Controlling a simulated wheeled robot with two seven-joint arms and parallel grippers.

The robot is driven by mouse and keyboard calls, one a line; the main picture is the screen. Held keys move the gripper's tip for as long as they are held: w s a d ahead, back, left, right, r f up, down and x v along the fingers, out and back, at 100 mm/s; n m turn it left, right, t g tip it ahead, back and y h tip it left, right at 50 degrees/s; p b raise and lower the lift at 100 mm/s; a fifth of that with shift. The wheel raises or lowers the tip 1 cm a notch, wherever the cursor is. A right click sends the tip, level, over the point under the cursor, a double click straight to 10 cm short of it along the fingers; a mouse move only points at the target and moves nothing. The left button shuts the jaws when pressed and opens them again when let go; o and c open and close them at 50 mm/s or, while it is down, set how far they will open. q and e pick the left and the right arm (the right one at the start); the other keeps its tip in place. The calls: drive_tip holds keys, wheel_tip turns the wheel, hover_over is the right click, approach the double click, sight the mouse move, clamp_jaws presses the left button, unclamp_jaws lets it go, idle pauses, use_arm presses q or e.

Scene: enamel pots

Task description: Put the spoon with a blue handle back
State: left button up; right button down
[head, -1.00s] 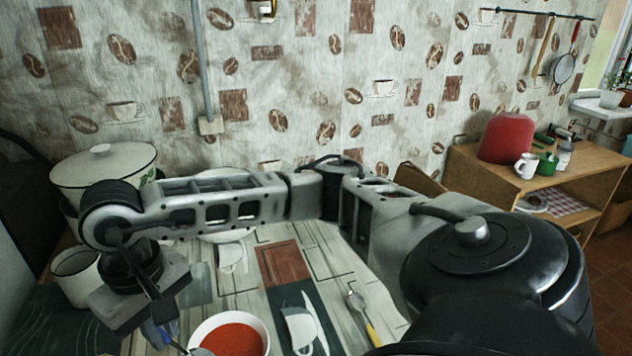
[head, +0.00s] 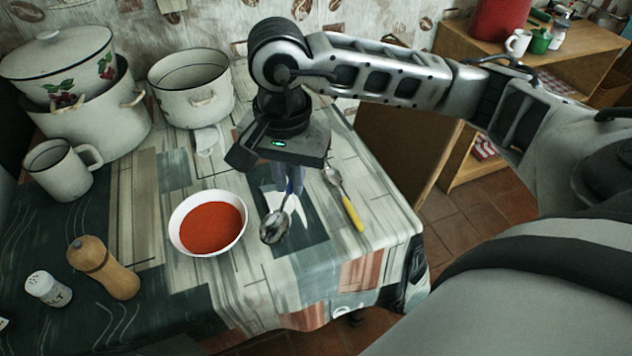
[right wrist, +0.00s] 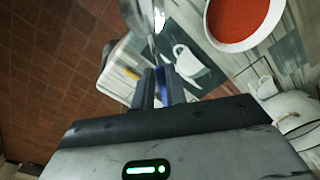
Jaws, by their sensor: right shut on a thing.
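My right gripper (head: 293,180) is shut on the spoon with a blue handle (head: 275,225). Its metal bowl points down toward the front, just right of the white bowl of red soup (head: 181,235). Most of the blue handle is hidden between the fingers. In the right wrist view the spoon (right wrist: 161,19) extends away from the gripper (right wrist: 161,82), with blue showing between the fingers. The spoon appears to be above the table; I cannot tell the exact gap. My left gripper is not in view.
A yellow-handled spoon (head: 352,212) lies right of the gripper on the patterned tablecloth (head: 270,280). White enamel pots (head: 190,105) and a mug (head: 62,172) stand at the back left.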

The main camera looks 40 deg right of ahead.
drive_tip(key=s+f+m+b, duration=0.2)
drive_tip(key=s+m, duration=0.2)
drive_tip(key=m, duration=1.4)
drive_tip(key=m+b, duration=0.3)
drive_tip(key=m, duration=1.2)
hover_over(310, 210)
drive_tip(key=s, duration=0.1)
wheel_tip(310, 210, down, 10)
drive_tip(key=shift+a+f, duration=0.1)
drive_tip(key=shift+a, duration=0.05)
drive_tip(key=shift+w+d+f, duration=0.25)
drive_tip(key=shift+w+f, duration=0.3)
drive_tip(key=shift+f, duration=0.2)
wheel_tip(310, 210, down, 3)
drive_tip(key=shift+r+p, duration=0.1)
drive_tip(key=shift+p, duration=0.25)
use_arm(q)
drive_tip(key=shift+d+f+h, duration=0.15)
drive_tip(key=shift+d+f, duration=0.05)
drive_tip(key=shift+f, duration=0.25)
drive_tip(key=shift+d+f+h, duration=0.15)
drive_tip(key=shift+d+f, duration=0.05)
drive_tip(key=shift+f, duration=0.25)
